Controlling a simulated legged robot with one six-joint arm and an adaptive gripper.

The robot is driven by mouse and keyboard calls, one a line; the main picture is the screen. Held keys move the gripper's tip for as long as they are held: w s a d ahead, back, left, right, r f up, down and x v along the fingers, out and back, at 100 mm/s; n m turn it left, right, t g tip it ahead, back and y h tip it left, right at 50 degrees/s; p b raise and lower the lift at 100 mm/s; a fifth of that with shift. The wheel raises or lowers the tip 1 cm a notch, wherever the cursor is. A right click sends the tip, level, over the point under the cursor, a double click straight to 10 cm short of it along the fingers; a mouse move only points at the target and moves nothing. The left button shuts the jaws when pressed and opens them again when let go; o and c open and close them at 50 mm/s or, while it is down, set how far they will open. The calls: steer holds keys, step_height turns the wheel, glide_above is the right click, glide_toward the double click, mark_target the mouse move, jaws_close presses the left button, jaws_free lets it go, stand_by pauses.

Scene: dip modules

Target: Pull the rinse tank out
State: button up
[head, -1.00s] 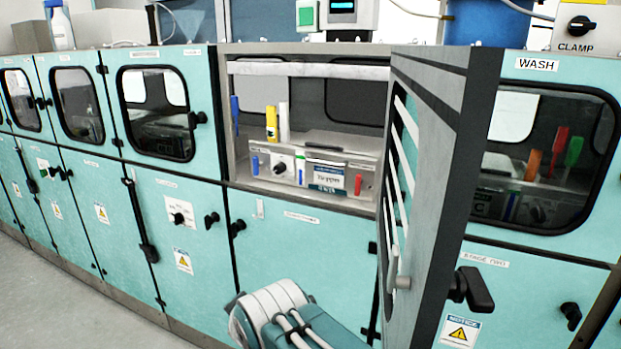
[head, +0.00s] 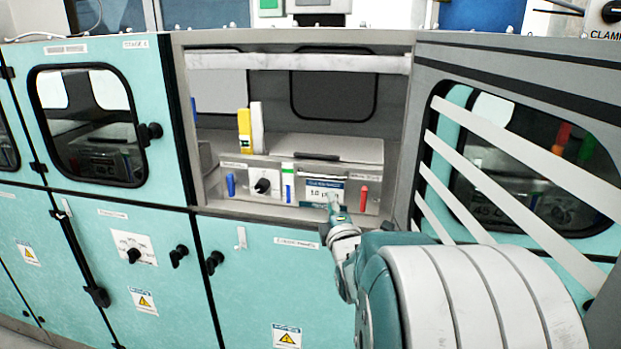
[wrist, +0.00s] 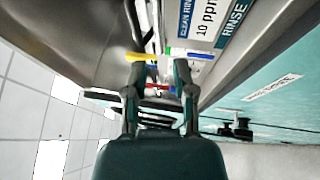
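The rinse tank (head: 335,150) is a grey box in the open compartment. Its front carries a "clean rinse" 10 ppm label (head: 318,191), a black knob (head: 263,187), a blue lever (head: 230,184) and a red lever (head: 364,198). The label also shows sideways in the wrist view (wrist: 205,20). My gripper (head: 334,207) is small in the head view, in front of the tank's lower front below the label. In the wrist view its two fingers (wrist: 158,72) are apart with nothing held between them. Whether it touches the tank cannot be told.
The compartment door (head: 520,110) with white slats is swung wide open to the right. A pale bar (head: 300,62) crosses the top of the opening. A yellow piece (head: 245,132) and a white piece (head: 257,128) stand upright at the tank's left. Closed teal cabinets (head: 150,260) line the left.

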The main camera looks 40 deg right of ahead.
mark_target(321, 178)
steer(key=x, duration=1)
steer(key=shift+w+d, duration=0.1)
steer(key=shift+w, duration=0.1)
jaws_close()
